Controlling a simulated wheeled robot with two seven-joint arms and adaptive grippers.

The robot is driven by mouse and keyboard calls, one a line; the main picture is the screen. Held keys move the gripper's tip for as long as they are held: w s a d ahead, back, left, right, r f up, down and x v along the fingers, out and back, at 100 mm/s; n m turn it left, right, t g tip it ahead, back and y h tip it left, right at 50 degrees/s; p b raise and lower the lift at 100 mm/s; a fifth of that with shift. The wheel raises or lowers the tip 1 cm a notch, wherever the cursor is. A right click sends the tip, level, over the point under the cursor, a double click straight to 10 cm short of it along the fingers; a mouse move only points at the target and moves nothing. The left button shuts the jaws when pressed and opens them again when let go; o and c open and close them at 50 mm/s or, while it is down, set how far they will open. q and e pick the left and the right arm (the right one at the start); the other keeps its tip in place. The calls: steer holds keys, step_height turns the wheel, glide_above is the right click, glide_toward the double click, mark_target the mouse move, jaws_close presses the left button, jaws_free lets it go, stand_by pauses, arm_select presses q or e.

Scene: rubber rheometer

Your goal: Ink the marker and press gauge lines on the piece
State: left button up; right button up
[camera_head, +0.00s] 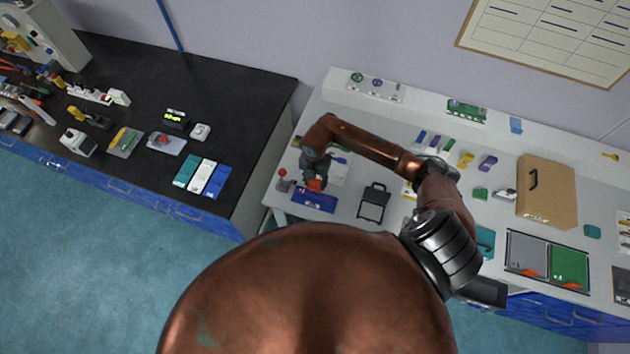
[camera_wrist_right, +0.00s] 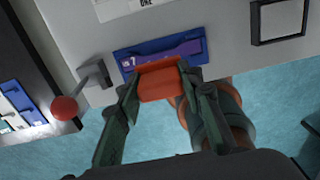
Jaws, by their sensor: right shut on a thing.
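My right gripper (camera_head: 315,178) is shut on an orange block-shaped marker (camera_wrist_right: 160,82). The marker also shows in the head view (camera_head: 315,185), just behind the near edge of the table. It is held above or at a blue mat (camera_head: 313,203). In the wrist view the blue mat (camera_wrist_right: 193,34) bears a flat purple piece (camera_wrist_right: 178,53). The marker overlaps the near edge of the piece in that view; I cannot tell whether they touch. I cannot make out an ink pad with certainty. My left gripper is not in view.
A lever with a red ball (camera_wrist_right: 65,107) stands left of the mat, close to my right gripper. A black-framed stand (camera_head: 374,203) is to the right. A brown case (camera_head: 546,190) and trays (camera_head: 528,256) lie further right. A black bench (camera_head: 240,110) is at left.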

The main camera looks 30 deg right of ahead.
steer(key=shift+f+b, duration=2.25)
steer(key=shift+f, duration=0.75)
steer(key=shift+f+b, duration=0.35)
steer(key=shift+f, duration=0.25)
steer(key=shift+r+p, duration=2.55)
steer(key=shift+r, duration=1)
